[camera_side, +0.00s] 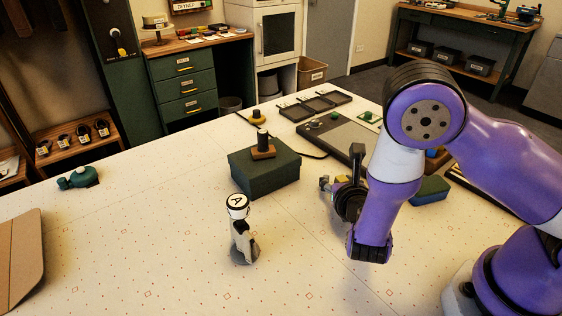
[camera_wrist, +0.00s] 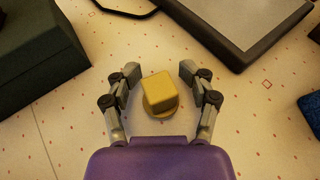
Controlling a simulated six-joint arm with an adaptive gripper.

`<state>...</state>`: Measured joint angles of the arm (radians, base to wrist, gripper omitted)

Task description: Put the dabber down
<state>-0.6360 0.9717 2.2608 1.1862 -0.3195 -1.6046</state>
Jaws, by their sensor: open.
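A yellow piece (camera_wrist: 159,90) with a block-shaped top and a rounder base shows in the wrist view; it looks like the dabber. It appears to stand upright on the table. My gripper (camera_wrist: 159,74) is open, with one finger on each side of the piece and a small gap at both sides. In the side view my gripper (camera_side: 327,184) is low, right of the dark green box (camera_side: 262,172). Only a bit of yellow (camera_side: 342,182) shows there, mostly hidden behind my gripper.
A dark-handled wooden stamp (camera_side: 263,150) sits on the box. A white-topped bottle marked A (camera_side: 240,228) stands in front. A grey panel (camera_side: 345,138) lies behind my gripper, and a blue block (camera_side: 430,190) is at right. The front left table is mostly clear.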

